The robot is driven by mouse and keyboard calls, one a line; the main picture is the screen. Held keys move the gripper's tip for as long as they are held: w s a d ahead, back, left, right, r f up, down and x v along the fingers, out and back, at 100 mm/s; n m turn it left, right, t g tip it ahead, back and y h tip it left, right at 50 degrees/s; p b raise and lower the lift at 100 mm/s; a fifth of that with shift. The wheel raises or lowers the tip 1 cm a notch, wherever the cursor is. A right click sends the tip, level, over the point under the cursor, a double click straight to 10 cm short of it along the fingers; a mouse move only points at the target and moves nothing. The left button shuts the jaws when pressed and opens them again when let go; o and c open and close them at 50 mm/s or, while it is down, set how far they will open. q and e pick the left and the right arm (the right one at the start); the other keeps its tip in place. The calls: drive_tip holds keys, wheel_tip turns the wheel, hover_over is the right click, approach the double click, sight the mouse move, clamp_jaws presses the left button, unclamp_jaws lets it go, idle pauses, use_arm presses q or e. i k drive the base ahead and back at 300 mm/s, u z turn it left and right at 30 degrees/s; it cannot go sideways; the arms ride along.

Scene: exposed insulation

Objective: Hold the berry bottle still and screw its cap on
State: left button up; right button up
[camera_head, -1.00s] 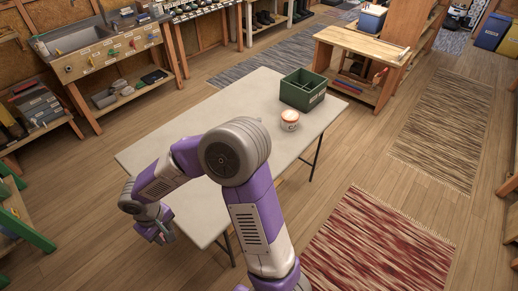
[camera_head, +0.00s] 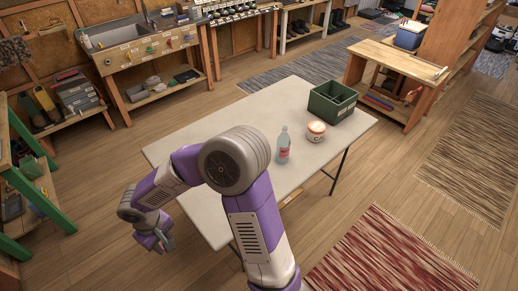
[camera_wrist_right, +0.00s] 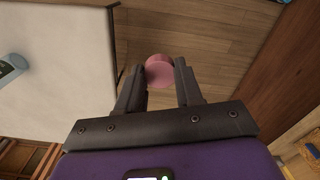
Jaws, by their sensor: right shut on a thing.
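The bottle (camera_head: 283,149) is clear and bluish with a red label, and stands upright on the table (camera_head: 215,140) just past my arm's elbow. My right gripper (camera_wrist_right: 160,74) is shut on a round pink cap (camera_wrist_right: 159,73), held out beyond the table edge over the floor in the right wrist view. A bluish shape, perhaps the bottle, is cut off at that view's left edge. My left gripper (camera_head: 157,242) hangs off the table's near-left edge, apart from the bottle. Its fingers are too small to read. My right gripper is outside the head view.
A round white-and-orange tub (camera_head: 316,131) stands beside the bottle, with a green divided box (camera_head: 332,104) behind it. The table's left part is clear. A wooden bench (camera_head: 390,62) stands beyond, and a green-legged stand (camera_head: 40,160) is at left.

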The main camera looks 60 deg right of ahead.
sight(283, 142)
drive_tip(key=u, duration=2.6)
drive_tip(key=k, duration=2.85)
drive_tip(key=z, duration=2.6)
